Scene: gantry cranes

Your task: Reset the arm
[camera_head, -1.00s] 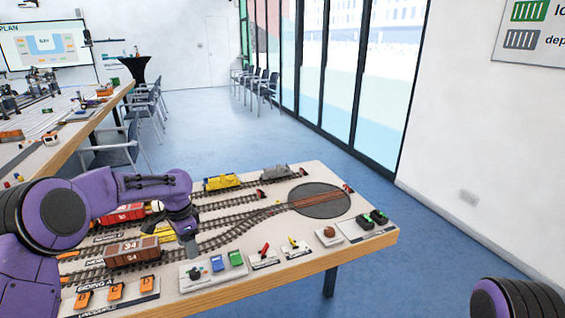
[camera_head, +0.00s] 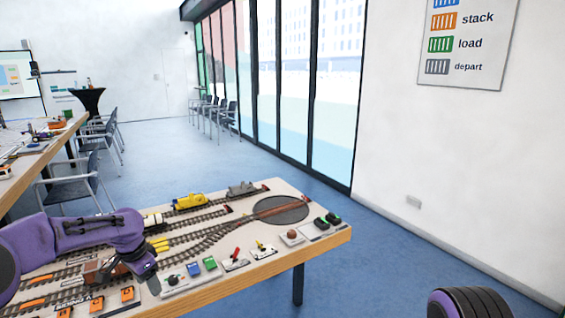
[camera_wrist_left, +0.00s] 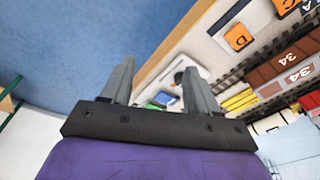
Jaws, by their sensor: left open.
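My left arm comes in from the left in the head view, over the model railway table (camera_head: 322,238). Its left gripper (camera_head: 153,284) points down near the table's front edge, beside the control panel with blue and green buttons. In the left wrist view the left gripper (camera_wrist_left: 158,80) has its two grey fingers apart with nothing between them. Beyond the fingers I see the table edge and part of the panel. Brown wagons (camera_wrist_left: 285,65) marked 34 lie to the right there. A dark purple part of mine shows at the lower right of the head view; my right gripper does not show.
The table carries tracks, a yellow locomotive (camera_head: 189,202), a grey wagon (camera_head: 241,189), a round turntable (camera_head: 281,210), small levers (camera_head: 235,257) and orange tiles (camera_head: 127,294). Another table (camera_head: 45,160) and chairs (camera_head: 75,187) stand at the left. Blue floor lies free beyond and right of the table.

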